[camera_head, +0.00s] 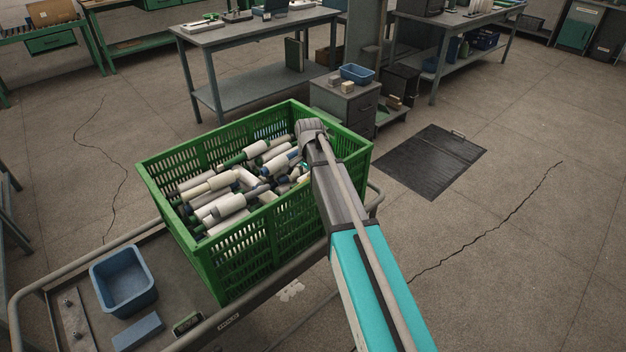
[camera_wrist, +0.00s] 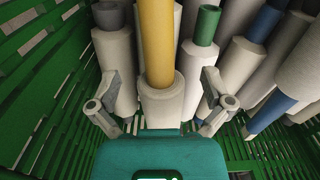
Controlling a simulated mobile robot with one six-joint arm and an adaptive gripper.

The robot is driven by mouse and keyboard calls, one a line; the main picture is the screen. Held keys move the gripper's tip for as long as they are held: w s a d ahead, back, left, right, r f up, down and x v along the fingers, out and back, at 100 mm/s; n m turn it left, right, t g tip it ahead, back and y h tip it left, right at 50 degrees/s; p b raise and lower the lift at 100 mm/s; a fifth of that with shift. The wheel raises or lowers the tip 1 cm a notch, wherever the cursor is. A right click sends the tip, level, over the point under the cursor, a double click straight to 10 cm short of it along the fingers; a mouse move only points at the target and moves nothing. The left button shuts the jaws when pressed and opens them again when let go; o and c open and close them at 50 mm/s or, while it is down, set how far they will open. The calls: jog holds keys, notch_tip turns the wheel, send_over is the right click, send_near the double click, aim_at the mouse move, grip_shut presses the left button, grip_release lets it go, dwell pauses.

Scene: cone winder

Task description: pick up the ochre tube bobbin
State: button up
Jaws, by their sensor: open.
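The ochre tube bobbin, a long yellow-ochre tube (camera_wrist: 157,42) with a white yarn package (camera_wrist: 163,100), lies in the middle of the wrist view. My gripper (camera_wrist: 161,84) is open, one finger on each side of the white package. The left finger is close to a neighbouring white bobbin (camera_wrist: 115,65); I cannot tell whether it touches. The near end of the ochre bobbin is partly hidden by my gripper's teal body. In the head view my arm reaches into the green crate (camera_head: 231,255), and I cannot pick out the ochre bobbin there for sure.
Several bobbins with green, blue and grey tubes crowd around, including a green-tube one (camera_wrist: 207,25) and a blue-tube one (camera_wrist: 267,115). The crate's slatted wall (camera_wrist: 40,75) is close on the left. A blue bin (camera_head: 123,281) stands beside the crate on the cart.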

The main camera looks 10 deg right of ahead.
dwell(0.3)
jog(key=c, duration=1.2)
notch_tip(320, 180, up, 10)
jog(key=p, duration=1)
jog(key=shift+r, duration=0.1)
notch_tip(320, 180, up, 18)
jog(key=p, duration=1.8)
jog(key=shift+f, duration=0.2)
jog(key=shift+a, duration=0.1)
